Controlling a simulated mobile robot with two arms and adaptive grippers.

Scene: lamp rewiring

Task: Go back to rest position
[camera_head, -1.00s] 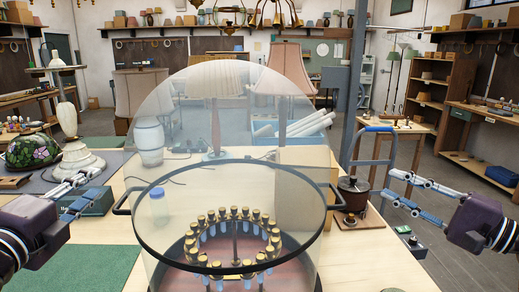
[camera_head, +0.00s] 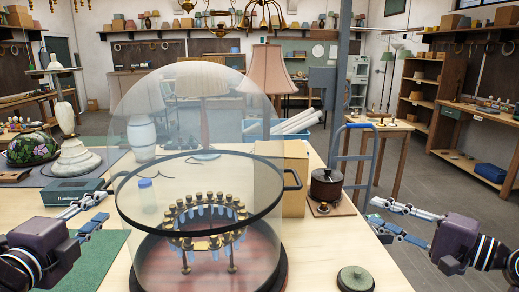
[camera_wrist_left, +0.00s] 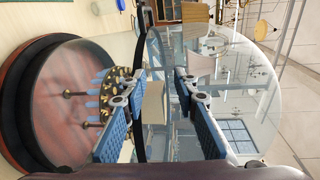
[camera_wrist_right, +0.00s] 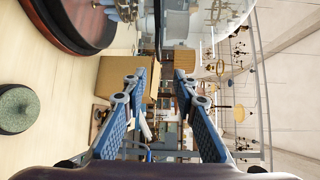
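My left gripper (camera_head: 92,212) is open and empty at the left of the head view, left of the glass vessel (camera_head: 205,155) and above the table. In the left wrist view its two fingers (camera_wrist_left: 155,88) stand apart with nothing between them. My right gripper (camera_head: 392,222) is open and empty at the right, beyond the right side of the glass vessel. In the right wrist view its fingers (camera_wrist_right: 160,85) are apart and hold nothing. The glass vessel has a dark rim with handles, and a ring of small corked vials (camera_head: 208,215) stands inside it.
A cardboard box (camera_head: 296,178) and a brown pot (camera_head: 326,185) stand behind the vessel. A dark green box (camera_head: 72,192) and a green mat (camera_head: 100,260) lie at left. A blue hand truck (camera_head: 357,165) stands beyond the table.

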